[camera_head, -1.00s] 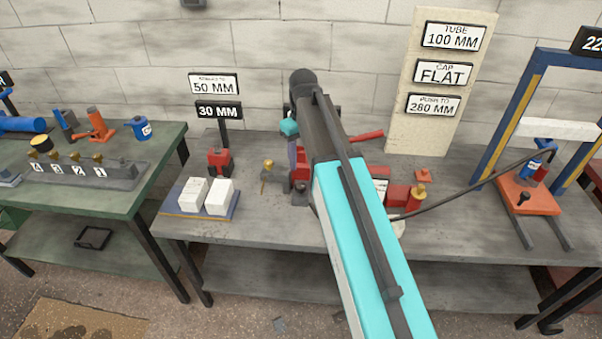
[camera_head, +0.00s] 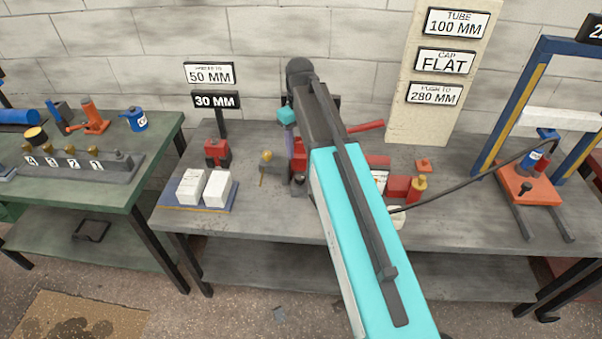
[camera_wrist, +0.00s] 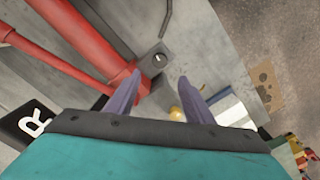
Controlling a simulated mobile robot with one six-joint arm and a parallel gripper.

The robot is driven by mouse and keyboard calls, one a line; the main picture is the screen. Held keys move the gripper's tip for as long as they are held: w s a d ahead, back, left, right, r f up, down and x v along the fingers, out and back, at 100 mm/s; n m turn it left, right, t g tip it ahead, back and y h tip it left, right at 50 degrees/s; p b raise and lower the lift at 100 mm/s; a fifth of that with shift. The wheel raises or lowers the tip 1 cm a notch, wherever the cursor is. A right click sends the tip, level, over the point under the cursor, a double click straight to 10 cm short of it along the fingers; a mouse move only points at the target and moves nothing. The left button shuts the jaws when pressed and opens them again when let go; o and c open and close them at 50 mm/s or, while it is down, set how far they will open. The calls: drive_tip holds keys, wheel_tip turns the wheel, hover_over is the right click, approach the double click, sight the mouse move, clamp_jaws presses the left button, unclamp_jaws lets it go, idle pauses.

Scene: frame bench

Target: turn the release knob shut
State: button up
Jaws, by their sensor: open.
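My gripper (camera_wrist: 160,82) is open, its two purple fingers apart with nothing between the tips. In the wrist view the fingers point at a small grey block with a dark round fitting (camera_wrist: 159,59) bearing a white mark, beside the end of a red cylinder (camera_wrist: 85,40). A brass round knob (camera_wrist: 176,113) shows beyond, between the fingers lower down; it looks like the brass knob (camera_head: 267,156) on the bench in the head view. I cannot tell for sure which is the release knob.
Two white blocks (camera_head: 206,187) and a red jack-like piece (camera_head: 217,152) stand left on the bench. A red part with a brass top (camera_head: 416,188) and a black hose (camera_head: 455,190) lie right. A blue press frame (camera_head: 513,110) stands farther right. Bare bench (camera_head: 450,225) shows at the front right.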

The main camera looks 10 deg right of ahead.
sight(300, 176)
drive_tip(key=shift+f+p, duration=1.25)
drive_tip(key=shift+f, duration=5.1)
drive_tip(key=c, duration=1)
drive_tip(key=shift+c, duration=0.2)
